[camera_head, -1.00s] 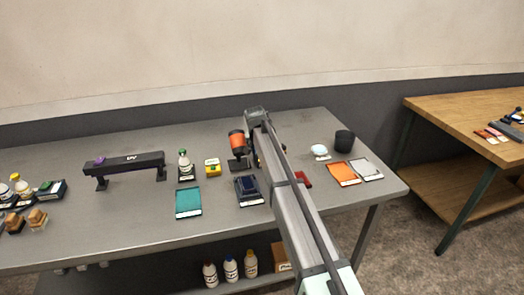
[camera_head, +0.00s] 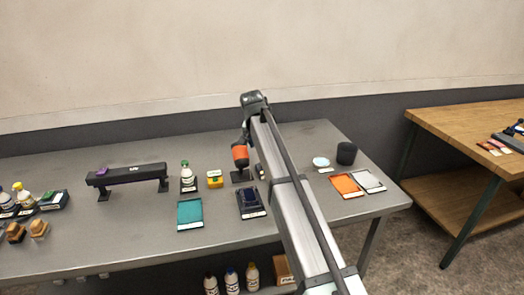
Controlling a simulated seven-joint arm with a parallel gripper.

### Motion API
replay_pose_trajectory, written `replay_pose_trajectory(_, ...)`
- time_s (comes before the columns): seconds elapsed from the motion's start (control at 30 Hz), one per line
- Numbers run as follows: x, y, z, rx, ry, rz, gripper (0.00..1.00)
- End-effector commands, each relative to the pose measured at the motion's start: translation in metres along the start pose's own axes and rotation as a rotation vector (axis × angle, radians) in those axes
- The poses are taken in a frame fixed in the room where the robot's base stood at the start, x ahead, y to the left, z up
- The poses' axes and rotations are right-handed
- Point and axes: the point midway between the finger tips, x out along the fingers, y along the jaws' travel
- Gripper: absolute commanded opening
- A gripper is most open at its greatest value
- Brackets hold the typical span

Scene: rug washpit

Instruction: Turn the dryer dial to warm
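An orange cylinder with dark ends (camera_head: 240,155), which looks like the dryer, stands on a dark base on the grey table, just left of my arm. Its dial cannot be made out. My arm reaches in from the lower right and bends at a dark joint above the back of the table. I cannot tell whether anything touches the dryer.
On the grey table (camera_head: 120,237) are a teal tray (camera_head: 190,214), a dark blue tray (camera_head: 250,203), a yellow box (camera_head: 215,180), a bottle (camera_head: 187,176) and a black bench-like stand (camera_head: 127,175). Right of my arm are an orange tray (camera_head: 346,185) and a black cup (camera_head: 346,153).

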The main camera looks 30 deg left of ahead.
Motion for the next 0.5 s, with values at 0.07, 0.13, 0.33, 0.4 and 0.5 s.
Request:
replay_pose_trajectory(0.07, -0.0076, 0.0001, -0.0001, 0.0, 0.001, 0.0, 0.59)
replay_pose_trajectory(0.13, -0.0114, 0.0001, -0.0002, 0.0, 0.001, 0.0, 0.59)
replay_pose_trajectory(0.33, -0.0143, 0.0001, -0.0002, 0.0, 0.001, 0.0, 0.59)
replay_pose_trajectory(0.4, -0.0142, 0.0002, -0.0001, 0.0, 0.0, 0.0, 0.59)
replay_pose_trajectory(0.5, -0.0141, 0.0002, -0.0001, 0.0, 0.0, 0.0, 0.59)
